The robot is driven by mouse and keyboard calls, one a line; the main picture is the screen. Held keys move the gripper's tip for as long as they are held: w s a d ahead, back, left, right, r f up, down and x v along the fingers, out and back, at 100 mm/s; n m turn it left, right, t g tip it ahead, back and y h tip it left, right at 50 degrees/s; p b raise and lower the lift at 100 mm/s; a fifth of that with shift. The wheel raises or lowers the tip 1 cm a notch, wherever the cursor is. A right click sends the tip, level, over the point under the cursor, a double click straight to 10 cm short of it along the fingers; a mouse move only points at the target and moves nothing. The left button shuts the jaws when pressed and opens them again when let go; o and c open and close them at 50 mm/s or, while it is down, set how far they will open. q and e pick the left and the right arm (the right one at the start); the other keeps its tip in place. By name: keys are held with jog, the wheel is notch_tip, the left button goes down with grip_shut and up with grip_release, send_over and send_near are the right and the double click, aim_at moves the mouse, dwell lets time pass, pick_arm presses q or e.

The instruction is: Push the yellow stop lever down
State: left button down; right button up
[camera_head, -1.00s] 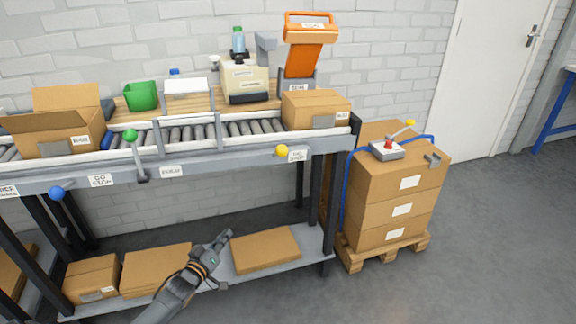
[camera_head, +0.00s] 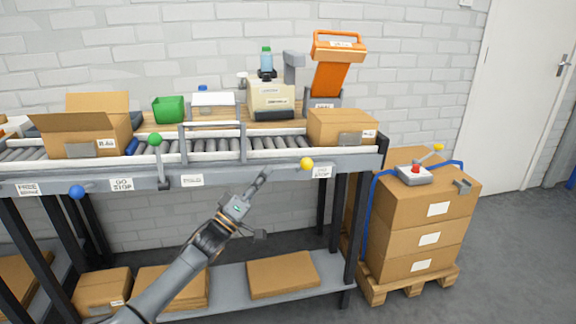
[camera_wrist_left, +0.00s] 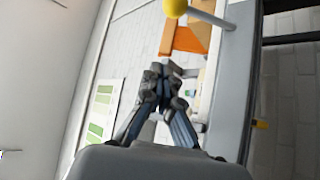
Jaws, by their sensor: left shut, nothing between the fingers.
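A yellow ball knob (camera_head: 306,163) sits on a lever at the conveyor's front rail, beside a small label too blurred to read. It also shows at the top of the left wrist view (camera_wrist_left: 175,8), on a grey rod. A second yellow knob (camera_head: 438,147) tops a lever on a grey box with a red button, standing on the carton stack. My left gripper (camera_head: 262,180) is shut and empty, in front of the rail, left of and slightly below the first knob, apart from it. In the left wrist view its fingertips (camera_wrist_left: 163,67) lie just below the knob. My right gripper is not in view.
The conveyor rail (camera_head: 222,168) also carries a green-knobbed lever (camera_head: 154,140) by a "GO STOP" label and a blue knob (camera_head: 77,192). A carton (camera_head: 325,127) lies on the rollers above the yellow knob. Flat cartons (camera_head: 283,275) lie on the lower shelf.

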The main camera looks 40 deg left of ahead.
pick_arm(q)
jog(key=b+x, duration=0.1)
jog(key=x, duration=0.9)
jog(key=shift+s+d+f, duration=0.2)
jog(key=shift+d+f, duration=1.15)
jog(key=shift+f, duration=0.1)
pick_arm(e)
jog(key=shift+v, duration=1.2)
pick_arm(q)
jog(key=shift+b, duration=0.35)
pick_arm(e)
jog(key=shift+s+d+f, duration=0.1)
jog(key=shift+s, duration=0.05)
